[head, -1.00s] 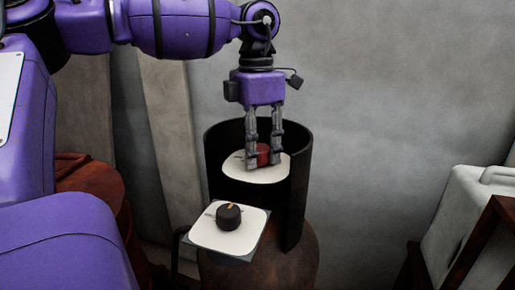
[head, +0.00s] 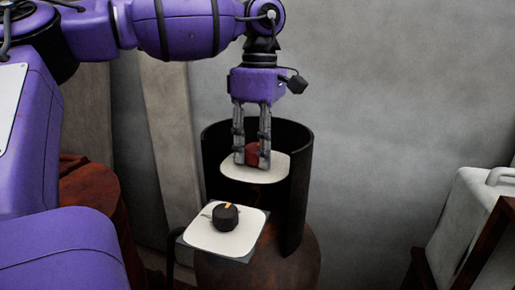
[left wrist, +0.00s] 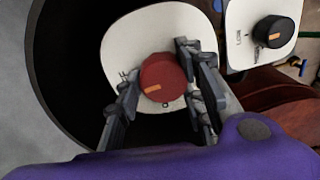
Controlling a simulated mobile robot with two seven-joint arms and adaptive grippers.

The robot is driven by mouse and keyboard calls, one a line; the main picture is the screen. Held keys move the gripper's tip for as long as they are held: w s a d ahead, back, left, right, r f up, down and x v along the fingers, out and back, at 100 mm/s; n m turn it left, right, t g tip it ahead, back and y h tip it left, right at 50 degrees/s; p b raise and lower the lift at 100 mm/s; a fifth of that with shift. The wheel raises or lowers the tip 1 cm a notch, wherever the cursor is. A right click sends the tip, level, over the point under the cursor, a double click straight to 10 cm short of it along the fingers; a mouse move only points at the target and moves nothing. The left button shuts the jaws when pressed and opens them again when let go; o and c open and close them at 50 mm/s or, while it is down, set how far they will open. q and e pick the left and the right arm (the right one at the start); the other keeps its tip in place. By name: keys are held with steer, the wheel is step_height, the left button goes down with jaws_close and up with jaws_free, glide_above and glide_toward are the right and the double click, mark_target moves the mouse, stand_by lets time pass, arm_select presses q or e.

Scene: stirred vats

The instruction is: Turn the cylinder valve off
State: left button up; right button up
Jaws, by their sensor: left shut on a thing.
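The cylinder valve is a red round knob (head: 252,152) on a white plate (head: 270,169), inside a dark open-fronted collar on top of the cylinder (head: 285,262). My left gripper (head: 252,164) points down at it, with one finger on each side and shut on the knob. In the left wrist view the red knob (left wrist: 168,76) lies between the two fingertips (left wrist: 158,74). Its orange mark points to the lower left of that picture. Small dark markings show on the white plate (left wrist: 121,42), partly hidden by the fingers. My right gripper is not in view.
A black knob (head: 226,218) with an orange mark sits on a second white plate (head: 202,236) in front of the collar; it also shows in the left wrist view (left wrist: 271,31). The dark collar (head: 297,190) surrounds the valve at the back and sides. A pale container (head: 470,215) stands at right.

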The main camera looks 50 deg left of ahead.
arm_select(q)
steer(key=shift+w+r+m, duration=0.15)
steer(key=shift+m, duration=0.45)
steer(key=o, duration=1.1)
steer(key=shift+d, duration=0.1)
step_height(320, 180, up, 12)
steer(key=shift+w, duration=0.2)
